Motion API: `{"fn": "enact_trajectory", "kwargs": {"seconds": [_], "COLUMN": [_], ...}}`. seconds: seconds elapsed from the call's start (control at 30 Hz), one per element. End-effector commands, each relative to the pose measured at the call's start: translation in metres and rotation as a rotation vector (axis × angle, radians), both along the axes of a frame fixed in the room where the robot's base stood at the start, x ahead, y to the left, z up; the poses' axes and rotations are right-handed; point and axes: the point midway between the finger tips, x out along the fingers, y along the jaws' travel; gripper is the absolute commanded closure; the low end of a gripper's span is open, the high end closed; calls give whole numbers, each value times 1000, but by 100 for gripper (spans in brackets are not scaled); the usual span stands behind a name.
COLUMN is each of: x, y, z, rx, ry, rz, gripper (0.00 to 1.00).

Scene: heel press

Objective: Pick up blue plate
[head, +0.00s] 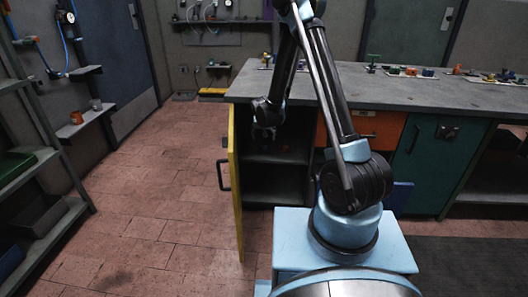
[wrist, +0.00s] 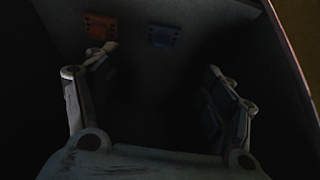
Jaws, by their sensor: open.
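The blue plate (wrist: 164,36) shows in the wrist view as a small, dim blue rectangle with dark holes, at the top middle. It lies inside a dark cabinet, on a surface beyond my fingertips. My gripper (wrist: 160,85) is open and empty, its two fingers wide apart, with the plate past the gap between them. In the head view my gripper (head: 265,132) is at the opening of the cabinet under the workbench. I cannot make out the blue plate in the head view.
An orange plate (wrist: 101,27) with holes lies left of the blue one. The cabinet's yellow door (head: 236,190) stands open on the left. The grey worktop (head: 330,88) is above the opening, with small parts on it. Open floor (head: 150,210) lies left of the door.

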Motion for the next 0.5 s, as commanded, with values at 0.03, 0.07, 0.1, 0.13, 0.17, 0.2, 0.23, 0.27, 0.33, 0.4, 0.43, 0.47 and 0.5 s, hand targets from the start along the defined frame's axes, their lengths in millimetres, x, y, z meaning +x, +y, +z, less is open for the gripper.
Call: {"fn": "enact_trajectory", "kwargs": {"seconds": [0.03,0.07,0.1,0.13,0.17,0.2,0.23,0.27,0.33,0.4,0.43,0.47,0.5], "x": [4,6,9,11,13,15,17,19,24,29,30,32,34], "y": [-1,-1,-2,-2,-2,-3,-3,-3,-4,-4,-4,-4,-4], "z": [-7,-10,-14,-17,-21,-25,-29,-32,-40,-48,-51,-54,-58], "rx": [0,0,0,0,0,1,1,0,0,0,1,1,1], "ry": [0,0,0,0,0,0,0,0,0,0,0,0,0], "rz": [-1,-1,-2,-2,-2,-3,-3,-4,-4,-4,-4,-4,-4], "gripper": [25,25,25,25,25,25,25,25,25,25,25,25,25]}}
